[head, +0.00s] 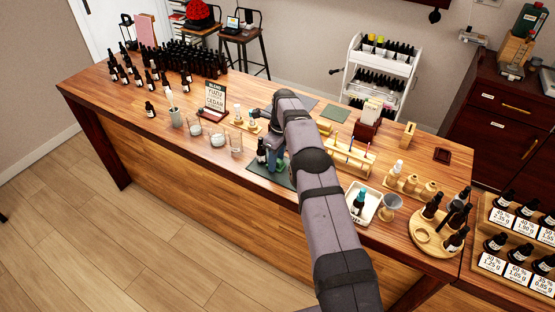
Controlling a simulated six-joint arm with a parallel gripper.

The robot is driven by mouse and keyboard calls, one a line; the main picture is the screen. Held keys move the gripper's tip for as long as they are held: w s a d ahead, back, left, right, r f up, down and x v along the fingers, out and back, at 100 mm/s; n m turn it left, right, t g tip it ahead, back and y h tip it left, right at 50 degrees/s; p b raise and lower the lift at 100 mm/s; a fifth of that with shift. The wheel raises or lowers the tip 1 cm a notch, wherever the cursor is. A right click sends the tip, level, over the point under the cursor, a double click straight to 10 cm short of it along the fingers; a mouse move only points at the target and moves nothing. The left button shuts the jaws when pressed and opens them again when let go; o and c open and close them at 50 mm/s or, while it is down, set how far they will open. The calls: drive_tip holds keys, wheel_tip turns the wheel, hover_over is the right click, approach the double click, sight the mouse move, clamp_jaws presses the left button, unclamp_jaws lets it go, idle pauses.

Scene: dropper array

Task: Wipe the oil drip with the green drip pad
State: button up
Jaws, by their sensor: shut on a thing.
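My gripper (276,162) points down over a dark green mat (256,168) on the front middle of the wooden counter. It is shut on a small green thing, which looks like the green drip pad; my arm and the fingers hide most of it. A dark dropper bottle (262,152) with a pale label stands just left of the gripper. I cannot make out the oil drip in this view. I cannot tell whether the held pad touches the mat.
Glass jars (217,136) and a sign (215,96) stand to the left. A wooden rack (350,158) stands right of my arm, with a white tray (373,214) holding a teal-topped bottle (360,197). A round wooden tray (424,243) is farther right. Many dark bottles crowd the back left.

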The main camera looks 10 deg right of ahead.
drive_tip(key=shift+r+p, duration=1.95)
drive_tip(key=shift+r, duration=1)
drive_tip(key=shift+r+p, duration=1.45)
drive_tip(key=shift+r, duration=0.05)
drive_tip(key=shift+d, duration=0.15)
